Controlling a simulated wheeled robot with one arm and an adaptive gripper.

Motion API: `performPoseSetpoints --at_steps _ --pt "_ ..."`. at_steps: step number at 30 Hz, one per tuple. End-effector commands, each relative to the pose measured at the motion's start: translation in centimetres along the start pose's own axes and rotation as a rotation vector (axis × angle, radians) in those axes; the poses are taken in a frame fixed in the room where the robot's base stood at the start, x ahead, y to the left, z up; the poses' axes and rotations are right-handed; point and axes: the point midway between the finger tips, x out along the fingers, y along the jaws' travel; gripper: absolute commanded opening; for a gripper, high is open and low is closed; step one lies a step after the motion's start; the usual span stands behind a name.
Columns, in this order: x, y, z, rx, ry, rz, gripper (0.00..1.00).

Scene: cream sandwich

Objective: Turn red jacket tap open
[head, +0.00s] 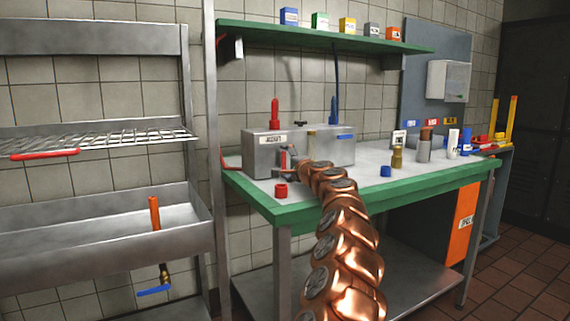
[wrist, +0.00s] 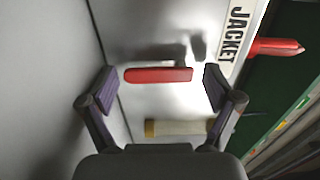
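The red jacket tap handle (wrist: 158,75) is a short red bar in the wrist view, beside the JACKET label (wrist: 234,32) on the grey metal box. My gripper (wrist: 160,82) is open, with one dark finger past each end of the bar. I see gaps between both fingers and the bar. In the head view the metal box (head: 262,157) stands on the green-edged bench, with my gripper (head: 287,161) at its front face.
A blue handle (head: 346,137) is on the right of the box. A red cap (head: 281,190), blue cap (head: 386,171) and brass fitting (head: 397,158) stand on the bench (head: 350,190). A green shelf (head: 320,38) hangs above.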

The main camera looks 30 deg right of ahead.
Motion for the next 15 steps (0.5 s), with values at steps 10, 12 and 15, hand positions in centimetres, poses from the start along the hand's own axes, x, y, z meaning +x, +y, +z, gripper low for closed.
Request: performPoseSetpoints --at_steps 10,12,15 --pt "-0.15 0.29 -0.13 0.002 0.001 0.004 0.99" --pt "-0.34 0.27 -0.18 0.003 0.001 0.003 0.99" --pt "-0.73 0.25 -0.25 0.004 0.002 0.003 0.99"
